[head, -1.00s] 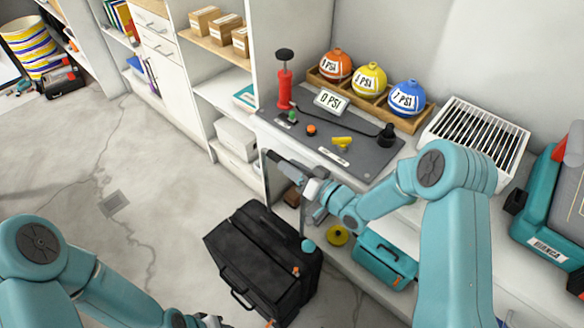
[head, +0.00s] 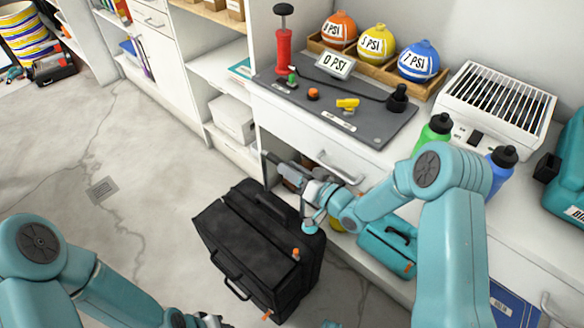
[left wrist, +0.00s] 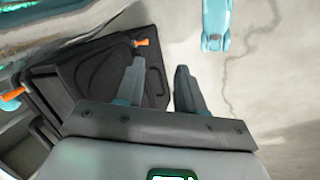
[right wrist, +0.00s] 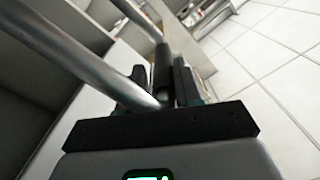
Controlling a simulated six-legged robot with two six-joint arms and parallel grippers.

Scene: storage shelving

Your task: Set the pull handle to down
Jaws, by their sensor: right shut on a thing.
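A black suitcase (head: 236,236) stands on the floor at the centre of the head view; its dark side and orange tags also show in the left wrist view (left wrist: 98,80). Its pull handle (right wrist: 163,70) has metal rods and a dark grip, seen close in the right wrist view. My right gripper (head: 284,163) is shut around that grip, just above the suitcase top. The rods are mostly hidden in the head view. My left gripper (left wrist: 158,72) has its fingers apart and empty, near the suitcase. In the head view it is cut by the bottom edge.
A shelf counter (head: 285,98) with a grey mat, a red pump (head: 284,52) and several labelled balls stands behind. A teal case (head: 385,243) lies on a low shelf beside my right arm. Open floor (head: 90,150) lies left of the suitcase.

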